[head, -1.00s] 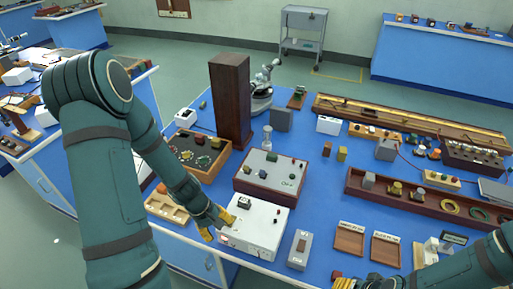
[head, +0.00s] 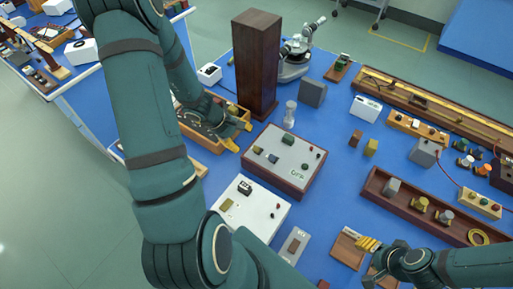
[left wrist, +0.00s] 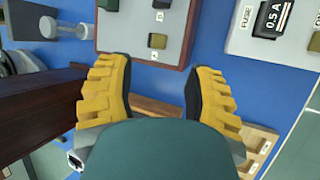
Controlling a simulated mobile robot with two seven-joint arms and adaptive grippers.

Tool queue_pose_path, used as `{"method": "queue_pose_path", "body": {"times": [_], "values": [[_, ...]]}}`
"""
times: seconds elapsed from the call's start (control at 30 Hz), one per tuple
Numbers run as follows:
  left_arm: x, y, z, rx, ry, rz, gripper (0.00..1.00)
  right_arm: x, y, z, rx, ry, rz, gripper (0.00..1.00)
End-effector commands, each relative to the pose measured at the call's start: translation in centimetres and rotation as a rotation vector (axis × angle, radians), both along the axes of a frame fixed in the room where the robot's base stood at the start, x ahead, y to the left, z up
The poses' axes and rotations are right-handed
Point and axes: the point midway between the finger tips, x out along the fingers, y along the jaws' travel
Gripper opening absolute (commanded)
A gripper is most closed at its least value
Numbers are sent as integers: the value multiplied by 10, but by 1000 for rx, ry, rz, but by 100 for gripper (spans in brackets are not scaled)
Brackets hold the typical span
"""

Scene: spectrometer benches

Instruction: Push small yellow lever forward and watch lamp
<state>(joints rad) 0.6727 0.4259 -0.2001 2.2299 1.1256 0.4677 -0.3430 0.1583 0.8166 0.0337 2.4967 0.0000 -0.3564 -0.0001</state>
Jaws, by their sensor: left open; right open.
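A wooden box with a grey top panel (head: 283,158) stands mid-bench. The yellow-olive block (left wrist: 157,41) also shows in the left wrist view, upper middle. I cannot tell which part is the lamp. My left gripper (head: 240,135) is open and empty at this box's left side, its fingers pointing at the box. In the left wrist view its fingers (left wrist: 160,84) are apart. My right gripper (head: 370,259) is open near the wooden trays.
A tall dark wooden column (head: 256,65) stands behind my left gripper, with a microscope (head: 299,50) beyond. A white box (head: 249,207) sits in front, marked with a fuse in the wrist view (left wrist: 270,17).

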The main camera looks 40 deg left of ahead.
Motion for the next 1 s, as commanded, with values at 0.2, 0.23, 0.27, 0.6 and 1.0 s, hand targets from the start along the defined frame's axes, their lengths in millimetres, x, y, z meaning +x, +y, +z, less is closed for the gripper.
{"method": "queue_pose_path", "body": {"times": [0.2, 0.23, 0.27, 0.6, 1.0], "values": [[18, -16, -40, -3, 2, -2, 53, 0, 0, -12, -1, 0, -2, 52], [20, -17, -44, -2, 2, -2, 53, 0, 0, -13, -1, 0, -2, 52], [22, -19, -49, -2, 1, -3, 53, 0, 0, -14, -1, 0, -2, 52], [37, -30, -76, 0, 1, -1, 53, 0, 0, -21, -2, 0, -4, 52], [38, -31, -76, 1, 0, -2, 27, 0, 0, -21, -2, -1, -4, 52]]}}
